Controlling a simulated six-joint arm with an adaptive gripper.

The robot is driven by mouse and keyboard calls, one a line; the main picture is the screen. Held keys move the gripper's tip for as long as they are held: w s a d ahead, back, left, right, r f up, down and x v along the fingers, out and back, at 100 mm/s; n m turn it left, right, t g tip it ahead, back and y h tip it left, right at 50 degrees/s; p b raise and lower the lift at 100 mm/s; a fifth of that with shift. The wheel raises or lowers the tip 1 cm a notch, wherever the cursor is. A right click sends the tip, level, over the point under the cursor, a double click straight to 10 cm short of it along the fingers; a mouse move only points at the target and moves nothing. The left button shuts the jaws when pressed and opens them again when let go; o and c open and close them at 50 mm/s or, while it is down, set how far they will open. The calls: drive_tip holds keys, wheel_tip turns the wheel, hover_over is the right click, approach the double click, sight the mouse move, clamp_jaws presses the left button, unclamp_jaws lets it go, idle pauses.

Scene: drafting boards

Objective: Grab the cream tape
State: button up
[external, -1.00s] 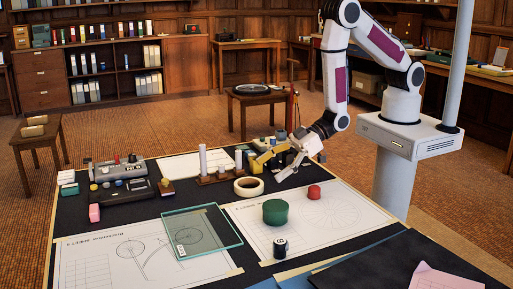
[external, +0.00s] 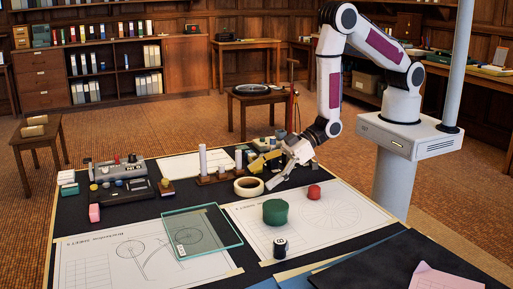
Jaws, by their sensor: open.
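The cream tape (external: 249,194) is a roll lying flat on the dark table top, with its round hole facing up. It sits just behind the middle of the table. My gripper (external: 262,177) is low over the table, just right of and behind the roll, with its fingers slanting down to the left. It is open, and one finger reaches down close to the roll's right edge. I cannot tell whether it touches the roll.
A green cylinder (external: 276,212), a red one (external: 314,192) and a black numbered one (external: 280,248) stand in front. A glass plate (external: 225,228) lies on the left drawing sheet (external: 90,262). Wooden blocks with white cylinders (external: 203,160) stand behind the tape.

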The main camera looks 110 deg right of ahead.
sight(252, 182)
drive_tip(key=shift+x, duration=1.9)
drive_tip(key=shift+a, duration=0.1)
drive_tip(key=c, duration=1.2)
